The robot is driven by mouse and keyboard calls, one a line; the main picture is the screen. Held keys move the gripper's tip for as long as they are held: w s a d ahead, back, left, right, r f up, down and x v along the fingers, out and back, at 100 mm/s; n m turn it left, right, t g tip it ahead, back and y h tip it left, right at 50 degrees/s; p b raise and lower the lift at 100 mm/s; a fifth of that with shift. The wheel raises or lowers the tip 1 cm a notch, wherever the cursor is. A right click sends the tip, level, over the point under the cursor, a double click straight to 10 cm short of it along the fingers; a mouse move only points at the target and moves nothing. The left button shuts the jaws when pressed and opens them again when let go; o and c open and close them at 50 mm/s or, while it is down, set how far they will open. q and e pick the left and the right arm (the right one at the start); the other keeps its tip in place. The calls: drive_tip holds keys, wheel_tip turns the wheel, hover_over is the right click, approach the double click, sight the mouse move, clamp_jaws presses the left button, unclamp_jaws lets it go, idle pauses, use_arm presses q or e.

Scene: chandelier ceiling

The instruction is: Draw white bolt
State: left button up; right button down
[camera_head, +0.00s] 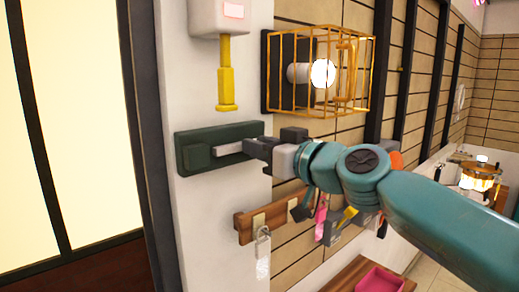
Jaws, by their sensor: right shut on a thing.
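The white bolt (229,148) is a pale horizontal bar on a dark green plate (222,130) fixed to the white wall post. Its left end runs up to a green block (197,157) on the plate. My right gripper (254,147), on the teal arm from the right, is shut on the right end of the bolt. The gripper's fingers hide that end. My left gripper is not in view.
A yellow rod (226,80) hangs from a white box above the bolt. An orange wire cage (318,75) surrounds a lamp at upper right. A pink tray (380,280) lies lower down.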

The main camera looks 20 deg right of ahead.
drive_tip(key=shift+d+r, duration=0.1)
drive_tip(key=shift+d, duration=0.1)
drive_tip(key=c, duration=1.1)
unclamp_jaws()
drive_tip(key=shift+o, duration=1.1)
drive_tip(key=shift+w, duration=0.3)
drive_tip(key=shift+w+d+f, duration=0.15)
drive_tip(key=shift+w+f, duration=0.05)
drive_tip(key=shift+f, duration=0.05)
drive_tip(key=b+v, duration=0.4)
drive_tip(key=v, duration=1.2)
drive_tip(key=shift+s+r+b, duration=0.15)
drive_tip(key=shift+s+b, duration=0.25)
drive_tip(key=shift+s, duration=0.05)
